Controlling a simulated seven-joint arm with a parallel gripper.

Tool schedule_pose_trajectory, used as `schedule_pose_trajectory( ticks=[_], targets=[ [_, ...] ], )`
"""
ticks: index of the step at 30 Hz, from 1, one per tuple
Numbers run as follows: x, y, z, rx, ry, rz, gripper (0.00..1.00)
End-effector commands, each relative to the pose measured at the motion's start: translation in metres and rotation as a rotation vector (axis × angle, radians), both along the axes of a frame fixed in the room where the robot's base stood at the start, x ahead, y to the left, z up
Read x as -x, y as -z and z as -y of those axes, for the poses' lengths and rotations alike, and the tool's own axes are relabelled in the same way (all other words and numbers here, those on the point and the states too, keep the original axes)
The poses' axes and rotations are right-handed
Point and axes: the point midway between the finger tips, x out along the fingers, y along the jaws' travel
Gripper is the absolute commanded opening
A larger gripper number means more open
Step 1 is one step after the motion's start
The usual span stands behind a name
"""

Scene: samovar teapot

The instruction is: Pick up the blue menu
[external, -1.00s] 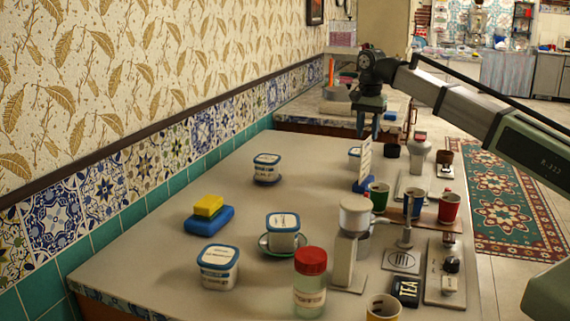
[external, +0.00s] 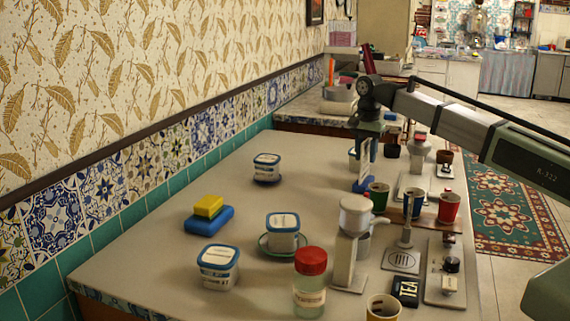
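The blue menu is a small upright card (external: 364,158) in a blue base (external: 363,186), standing on the grey counter right of its middle. My gripper (external: 367,150) is pointed down at the card's upper part, with its fingers overlapping the card in this view. The fingers are small and partly merge with the card, so I cannot tell whether they touch it or are open or shut. The blue base appears to rest on the counter.
A coffee grinder (external: 354,215) stands nearer the camera. A white tub with a blue rim (external: 266,166) stands left; the counter between is clear.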

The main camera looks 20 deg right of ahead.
Motion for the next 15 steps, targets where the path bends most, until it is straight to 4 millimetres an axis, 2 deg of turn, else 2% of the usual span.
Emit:
schedule_pose_trajectory(
  ticks=[3,15],
  targets=[
    [-0.0001,-0.0003,-0.0001,0.0,0.0,0.0,0.36],
    [-0.0002,-0.0005,0.0,0.0,0.0,0.0,0.0]
  ],
)
